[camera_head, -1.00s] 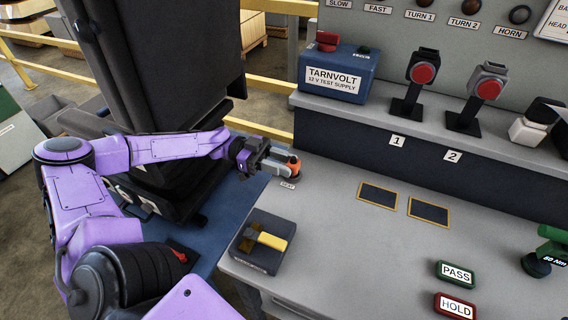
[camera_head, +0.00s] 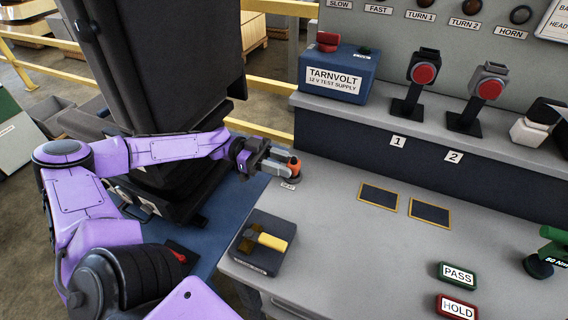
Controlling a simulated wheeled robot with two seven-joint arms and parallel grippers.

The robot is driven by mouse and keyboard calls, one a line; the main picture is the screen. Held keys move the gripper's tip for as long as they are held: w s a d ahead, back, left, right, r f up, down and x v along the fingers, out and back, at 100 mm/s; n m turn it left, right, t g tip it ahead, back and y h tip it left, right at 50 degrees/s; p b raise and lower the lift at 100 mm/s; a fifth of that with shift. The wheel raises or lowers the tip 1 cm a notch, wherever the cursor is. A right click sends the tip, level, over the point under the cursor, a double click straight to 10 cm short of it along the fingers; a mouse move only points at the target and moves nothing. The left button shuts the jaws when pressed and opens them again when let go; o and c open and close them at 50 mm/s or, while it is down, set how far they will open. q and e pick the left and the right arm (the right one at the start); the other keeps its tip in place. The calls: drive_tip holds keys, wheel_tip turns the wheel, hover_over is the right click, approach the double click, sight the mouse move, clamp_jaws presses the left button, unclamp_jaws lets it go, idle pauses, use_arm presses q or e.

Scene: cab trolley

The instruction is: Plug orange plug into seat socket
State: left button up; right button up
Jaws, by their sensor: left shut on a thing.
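The orange plug (camera_head: 295,168) is between the fingers of my left gripper (camera_head: 291,170), which is shut on it. The plug is at the back left of the grey bench, just above or on a small dark base beside a small white label (camera_head: 288,187). The label's text is too small to read surely. I cannot tell whether the plug is seated in a socket, as the fingers cover its lower part. My right gripper is not in view.
A blue Tarnvolt supply box (camera_head: 338,75) stands on the raised shelf. A dark box with a yellow handle (camera_head: 268,240) sits at the bench's left edge. The black seat (camera_head: 155,80) rises behind my left arm. The bench middle (camera_head: 335,240) is clear.

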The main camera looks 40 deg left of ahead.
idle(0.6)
use_arm(q)
drive_tip(key=shift+f+b, duration=0.6)
drive_tip(key=shift+b, duration=0.3)
drive_tip(key=o, duration=1.1)
drive_tip(key=shift+o, duration=0.2)
wheel_tip(320, 180, up, 3)
drive_tip(key=shift+r+p, duration=0.1)
drive_tip(key=shift+p, duration=0.55)
drive_tip(key=s+d+r+p, duration=0.1)
drive_tip(key=s+d+r, duration=0.7)
drive_tip(key=s+r, duration=0.2)
drive_tip(key=shift+s, duration=0.8)
